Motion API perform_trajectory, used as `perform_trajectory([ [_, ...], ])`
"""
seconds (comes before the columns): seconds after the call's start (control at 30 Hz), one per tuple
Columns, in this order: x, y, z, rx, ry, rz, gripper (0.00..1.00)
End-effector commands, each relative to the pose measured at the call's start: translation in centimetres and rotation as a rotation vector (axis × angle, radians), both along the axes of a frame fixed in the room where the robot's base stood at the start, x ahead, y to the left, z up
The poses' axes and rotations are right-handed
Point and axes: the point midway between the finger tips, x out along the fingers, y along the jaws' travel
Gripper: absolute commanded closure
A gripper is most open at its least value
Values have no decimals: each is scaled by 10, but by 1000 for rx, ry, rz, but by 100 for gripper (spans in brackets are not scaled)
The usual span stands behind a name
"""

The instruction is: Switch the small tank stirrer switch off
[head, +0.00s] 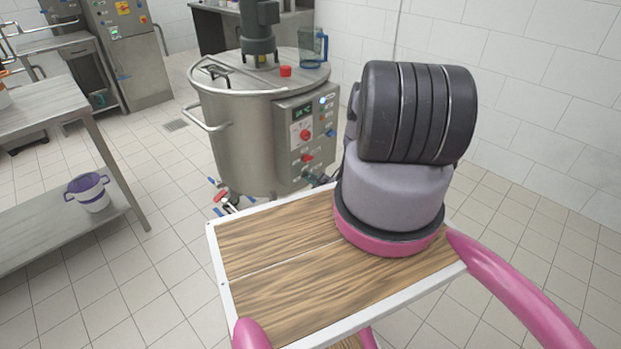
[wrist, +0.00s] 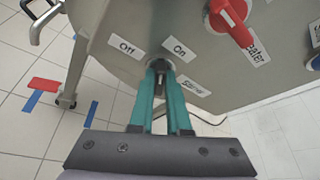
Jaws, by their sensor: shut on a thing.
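The small steel tank (head: 232,135) stands beyond my wooden top in the head view, with a grey control box (head: 318,125) on its side. In the wrist view its panel (wrist: 130,20) fills the upper part. The dark stirrer switch (wrist: 161,56) sits beside the labels "Off" (wrist: 127,47), "On" (wrist: 179,49) and one that seems to read "Stirring" (wrist: 193,86). My gripper (wrist: 160,67) has its teal fingers closed on this switch. The fingertips cover much of it, so its exact setting is hard to tell. My gripper is hidden in the head view.
A red switch (wrist: 230,22) labelled "Heater" is close by, to the upper right in the wrist view. A blue jug (head: 313,47) stands on the tank lid. A steel table (head: 35,125) with a white and purple bucket (head: 88,192) below is at left. Tiled floor lies between.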

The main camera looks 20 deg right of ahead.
Motion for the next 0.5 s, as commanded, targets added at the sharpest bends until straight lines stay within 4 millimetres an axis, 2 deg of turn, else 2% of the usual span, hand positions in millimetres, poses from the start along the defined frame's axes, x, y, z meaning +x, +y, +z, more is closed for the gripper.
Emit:
perform_trajectory([
  [0.5,-3,4,-5,-442,-159,0,100],
])
